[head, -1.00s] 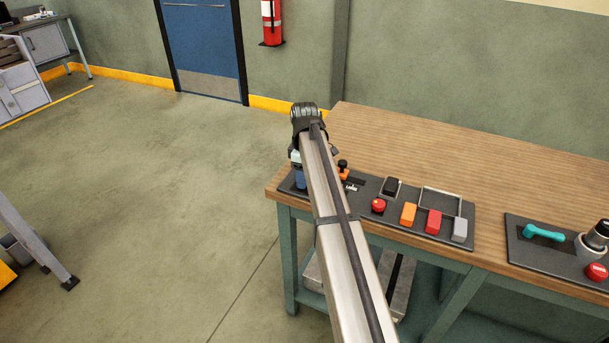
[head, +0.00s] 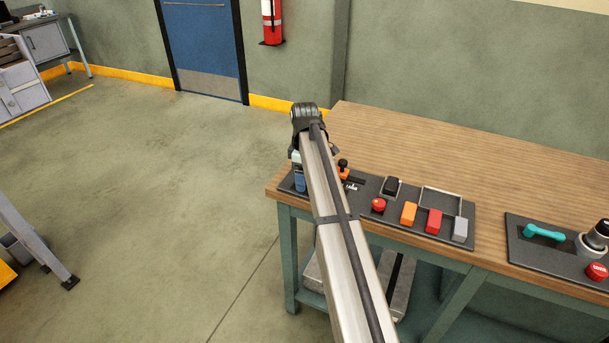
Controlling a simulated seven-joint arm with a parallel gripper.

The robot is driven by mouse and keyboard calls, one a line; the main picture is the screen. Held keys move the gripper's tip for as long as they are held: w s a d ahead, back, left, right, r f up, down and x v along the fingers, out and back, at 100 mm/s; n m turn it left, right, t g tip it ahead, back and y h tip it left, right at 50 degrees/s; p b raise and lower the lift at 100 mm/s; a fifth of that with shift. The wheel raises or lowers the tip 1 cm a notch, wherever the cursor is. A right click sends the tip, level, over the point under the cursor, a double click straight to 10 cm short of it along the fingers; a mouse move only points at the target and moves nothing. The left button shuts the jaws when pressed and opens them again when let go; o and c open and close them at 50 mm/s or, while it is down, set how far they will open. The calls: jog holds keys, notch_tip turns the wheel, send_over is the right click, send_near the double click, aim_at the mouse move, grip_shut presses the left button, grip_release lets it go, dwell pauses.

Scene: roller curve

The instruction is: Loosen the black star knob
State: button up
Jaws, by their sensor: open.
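A small black knob (head: 343,162) on an orange base stands on the dark panel (head: 372,217) at the near left corner of the bench. It may be the star knob, but it is too small to tell its shape. My arm reaches over the panel's left part, with its dark far joint (head: 305,110) above the bench's left end. My gripper is hidden behind or below the arm, so its jaws and any contact with the knob cannot be seen.
The panel also carries a red knob (head: 379,204), a black block (head: 391,187), an orange block (head: 409,213), a red block (head: 434,221) and a grey block (head: 460,229). A second panel with a teal handle (head: 544,233) lies right. The wooden bench top (head: 440,155) behind is clear.

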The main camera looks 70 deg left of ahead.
jog(key=shift+r, duration=0.15)
notch_tip(320, 180, up, 14)
jog(key=shift+f, duration=0.2)
dwell(0.5)
dwell(0.4)
